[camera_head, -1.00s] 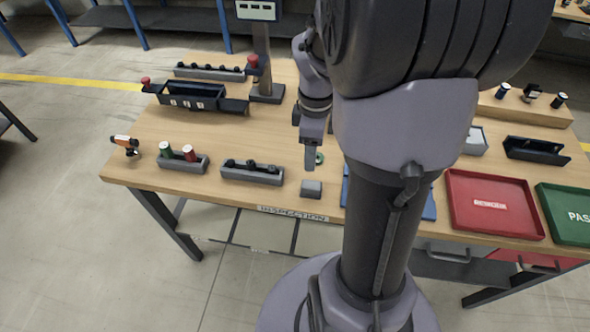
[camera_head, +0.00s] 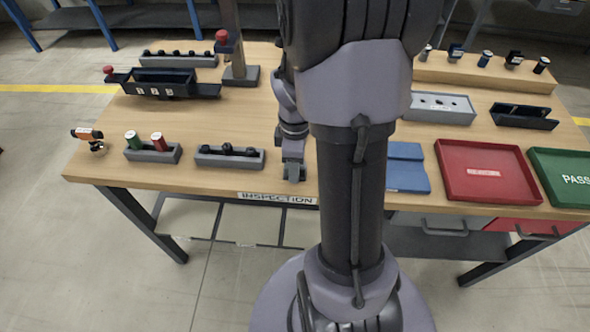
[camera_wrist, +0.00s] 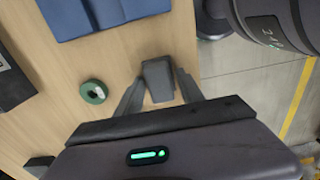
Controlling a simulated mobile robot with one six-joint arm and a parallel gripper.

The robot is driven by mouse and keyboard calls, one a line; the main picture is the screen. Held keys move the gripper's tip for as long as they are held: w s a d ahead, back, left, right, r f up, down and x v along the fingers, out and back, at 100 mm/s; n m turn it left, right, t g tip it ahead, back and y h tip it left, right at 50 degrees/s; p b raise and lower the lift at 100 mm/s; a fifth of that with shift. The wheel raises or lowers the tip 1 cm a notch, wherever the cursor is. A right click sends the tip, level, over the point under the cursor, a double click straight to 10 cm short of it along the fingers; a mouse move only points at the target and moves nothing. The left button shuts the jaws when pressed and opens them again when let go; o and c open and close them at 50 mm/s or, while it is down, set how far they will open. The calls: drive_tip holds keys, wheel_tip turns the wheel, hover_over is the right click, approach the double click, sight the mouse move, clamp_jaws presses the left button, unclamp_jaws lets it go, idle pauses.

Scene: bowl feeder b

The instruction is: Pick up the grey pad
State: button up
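The grey pad (camera_wrist: 157,79) is a small dark grey block on the wooden table, close to the front edge. In the wrist view it lies between the two fingers of my gripper (camera_wrist: 160,90), which are spread on either side of it. Narrow strips of table show between the block and the fingers, so I see no grip on it. In the head view my gripper (camera_head: 294,172) points down at the table's front edge, and the pad is hard to tell apart from it there.
A green ring (camera_wrist: 94,91) lies beside the pad. A blue mat (camera_head: 406,172) and red tray (camera_head: 440,150) are to the right. A dark holder with black pieces (camera_head: 230,163) is to the left. The INSPECTION label (camera_head: 277,198) marks the front edge.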

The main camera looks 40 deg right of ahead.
clamp_jaws()
drive_tip(key=shift+r, duration=0.1)
